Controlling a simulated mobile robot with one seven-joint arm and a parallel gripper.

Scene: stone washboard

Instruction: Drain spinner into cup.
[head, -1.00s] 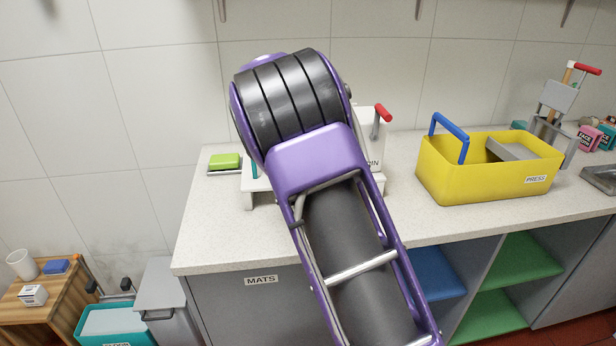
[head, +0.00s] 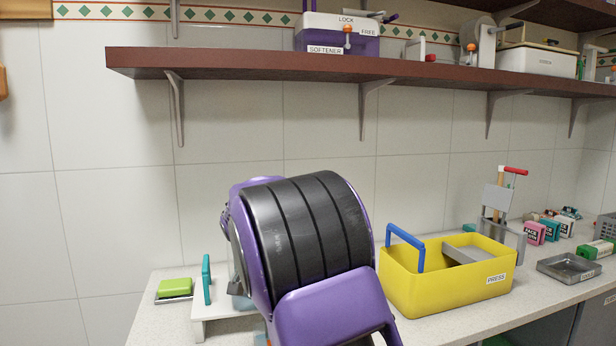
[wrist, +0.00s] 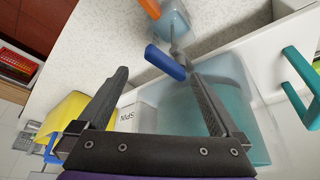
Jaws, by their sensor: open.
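In the wrist view, my gripper (wrist: 160,76) is open, and a blue lever (wrist: 165,62) shows between and just beyond its fingertips. I cannot tell whether they touch. The white spinner part marked SPIN (wrist: 132,120) and a translucent teal tub (wrist: 245,120) lie behind the fingers. A pale translucent cup-like vessel (wrist: 177,20) shows at the top, beside an orange piece (wrist: 150,8). In the head view, my purple arm hides most of the spinner; only its white base (head: 222,308) shows at the left. My gripper is hidden there.
A teal handle (head: 207,280) stands left of my arm, with a green block (head: 174,286) farther left. A yellow PRESS box (head: 440,298) with a blue handle is at the right. A dark red shelf (head: 300,66) with several devices runs above. The counter's front is mostly hidden.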

